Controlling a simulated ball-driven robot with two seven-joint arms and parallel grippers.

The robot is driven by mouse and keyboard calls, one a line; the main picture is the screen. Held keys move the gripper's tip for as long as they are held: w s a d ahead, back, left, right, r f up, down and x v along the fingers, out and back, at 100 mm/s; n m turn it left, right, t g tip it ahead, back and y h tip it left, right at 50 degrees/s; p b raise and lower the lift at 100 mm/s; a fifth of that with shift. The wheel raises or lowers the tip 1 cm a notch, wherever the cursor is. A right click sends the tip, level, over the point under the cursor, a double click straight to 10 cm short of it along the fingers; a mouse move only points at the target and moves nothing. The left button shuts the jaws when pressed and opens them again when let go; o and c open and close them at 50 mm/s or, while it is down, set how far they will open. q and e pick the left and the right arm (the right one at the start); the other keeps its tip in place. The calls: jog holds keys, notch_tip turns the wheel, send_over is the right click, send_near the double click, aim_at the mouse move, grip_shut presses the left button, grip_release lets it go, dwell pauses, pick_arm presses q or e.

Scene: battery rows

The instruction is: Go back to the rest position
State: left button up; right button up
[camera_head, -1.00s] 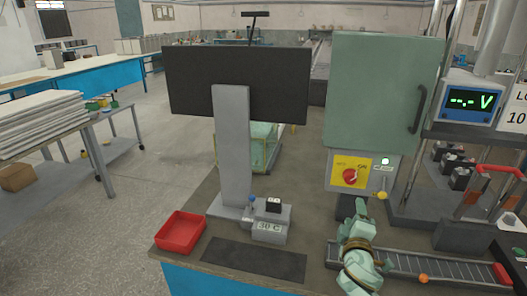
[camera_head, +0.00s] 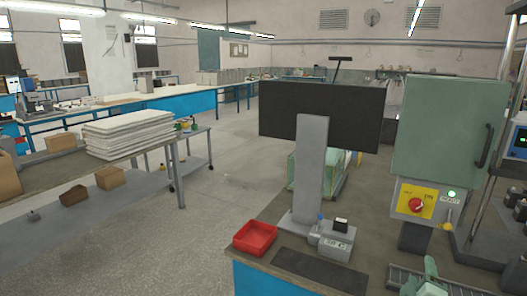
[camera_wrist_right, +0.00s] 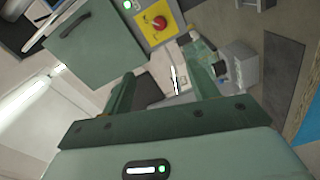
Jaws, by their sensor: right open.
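My right gripper (camera_head: 432,272) shows only in part, pale green, at the bottom right edge of the head view, in front of the bench equipment. In the right wrist view its two green fingers (camera_wrist_right: 162,66) stand apart with nothing between them. Past the fingers, that view shows the green cabinet (camera_wrist_right: 97,40) and the yellow switch panel (camera_wrist_right: 155,22) at an odd tilt. My left gripper is in neither view.
The bench carries a red tray (camera_head: 255,238), a dark mat (camera_head: 318,269), a grey device (camera_head: 336,243), a dark monitor (camera_head: 345,118) and a green cabinet (camera_head: 447,130). A side table with stacked white boards (camera_head: 130,134) stands left. Open floor (camera_head: 205,215) lies between.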

jog(key=s+a+f+m+g+y, duration=0.1)
jog(key=a+f+m+g+y, duration=0.3)
jog(key=f, duration=1.5)
jog(key=s+a+f+g+y, duration=0.1)
jog(key=s+a+f+y, duration=0.1)
jog(key=s+a+f, duration=0.35)
jog(key=s+a+f+g+y, duration=0.2)
jog(key=s+f, duration=0.4)
jog(key=f, duration=0.4)
jog(key=s+a+f+m+g, duration=0.1)
jog(key=s+f+g, duration=0.1)
jog(key=s+f, duration=0.6)
jog(key=s+a+f+g, duration=0.15)
jog(key=s+f, duration=0.25)
jog(key=s, duration=0.7)
jog(key=s+f+g, duration=0.2)
jog(key=s, duration=1)
jog(key=s+d+f+g, duration=0.1)
jog(key=s+g, duration=0.2)
jog(key=s, duration=0.9)
jog(key=shift+f+y, duration=0.4)
